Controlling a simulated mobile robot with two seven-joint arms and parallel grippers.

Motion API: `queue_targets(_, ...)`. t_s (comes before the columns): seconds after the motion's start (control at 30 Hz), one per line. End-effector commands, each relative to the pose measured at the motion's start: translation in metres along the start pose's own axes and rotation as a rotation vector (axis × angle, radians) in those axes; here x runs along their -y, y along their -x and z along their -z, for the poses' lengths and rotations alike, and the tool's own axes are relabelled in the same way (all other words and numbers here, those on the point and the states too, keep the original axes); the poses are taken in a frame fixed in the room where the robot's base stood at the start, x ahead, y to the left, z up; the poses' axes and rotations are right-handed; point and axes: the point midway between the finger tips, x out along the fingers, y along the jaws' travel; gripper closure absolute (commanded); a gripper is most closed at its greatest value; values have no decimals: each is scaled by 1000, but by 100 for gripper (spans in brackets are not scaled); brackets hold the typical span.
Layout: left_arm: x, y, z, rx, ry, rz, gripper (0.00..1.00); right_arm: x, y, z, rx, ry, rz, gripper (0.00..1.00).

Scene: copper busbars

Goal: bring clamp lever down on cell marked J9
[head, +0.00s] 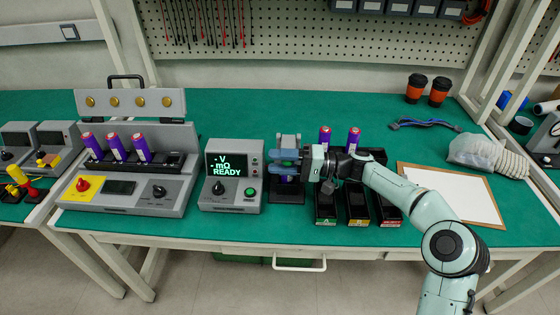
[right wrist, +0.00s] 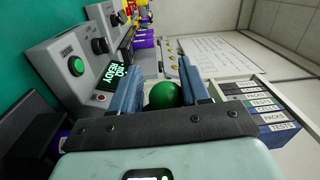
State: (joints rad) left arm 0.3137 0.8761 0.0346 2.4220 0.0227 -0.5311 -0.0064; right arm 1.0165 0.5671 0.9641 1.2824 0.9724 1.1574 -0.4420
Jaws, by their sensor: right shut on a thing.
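The clamp fixture (head: 287,141) stands right of the meter, its grey upper part showing above my gripper. A purple cell (head: 289,179) shows partly in it beneath my fingers; its marking is not readable. My right gripper (head: 287,160) reaches across the front of the fixture from the right. In the right wrist view its two blue fingers (right wrist: 162,88) are shut on a green ball knob (right wrist: 163,96), the lever's end. The lever's arm is hidden behind my gripper. My left gripper is not in view.
The meter (head: 233,178), reading READY, stands close left of the fixture. Black bins (head: 326,207) with coloured labels stand right, under my arm, with purple cells (head: 325,138) behind. A tester (head: 133,185) holding three cells is farther left. A clipboard (head: 452,193) lies right.

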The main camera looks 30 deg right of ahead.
Motion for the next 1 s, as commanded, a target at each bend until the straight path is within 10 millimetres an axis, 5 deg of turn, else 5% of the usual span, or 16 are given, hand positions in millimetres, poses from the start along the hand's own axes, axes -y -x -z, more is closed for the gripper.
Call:
queue_targets(0.23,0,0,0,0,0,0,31,-7,4,3,-13,-4,-12,100)
queue_targets(0.27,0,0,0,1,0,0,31,-7,4,3,-13,-5,-12,45)
queue_targets(0.33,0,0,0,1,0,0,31,-7,3,3,-11,-5,-11,24)
queue_targets(0.73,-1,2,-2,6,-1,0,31,-4,9,1,-6,-5,-7,24)
queue_targets(1.0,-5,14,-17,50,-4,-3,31,-2,63,2,-10,-5,-9,24)
